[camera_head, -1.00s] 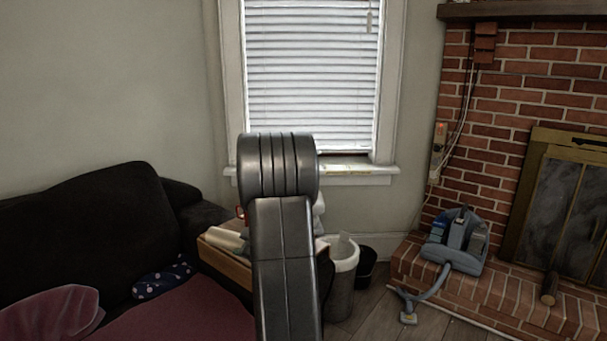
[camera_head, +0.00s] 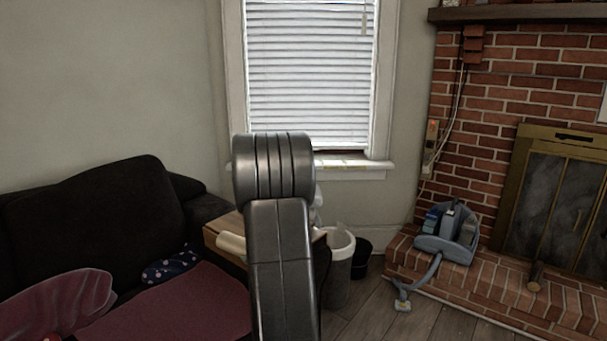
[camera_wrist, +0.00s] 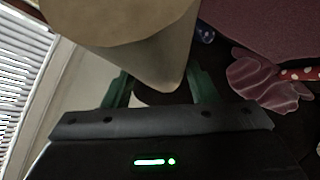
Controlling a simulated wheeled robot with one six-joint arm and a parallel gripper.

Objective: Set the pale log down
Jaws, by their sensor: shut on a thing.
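The pale log (camera_wrist: 150,58) fills the upper middle of the wrist view, its round beige end toward the camera. My gripper (camera_wrist: 160,88) is shut on it, with a green finger on each side. In the head view my own arm hides the gripper. A pale cylinder (camera_head: 232,243) shows just left of my arm, at the small wooden side table (camera_head: 222,226). I cannot tell for sure whether it is the held log. What lies under the log is hidden.
A dark sofa (camera_head: 95,215) with a red cover (camera_head: 175,305) and a blue spotted cushion (camera_head: 170,266) stands left. A white bin (camera_head: 340,265) and a black bin (camera_head: 361,262) stand right of the arm. A vacuum (camera_head: 448,235) and a brown log (camera_head: 535,276) are on the brick hearth.

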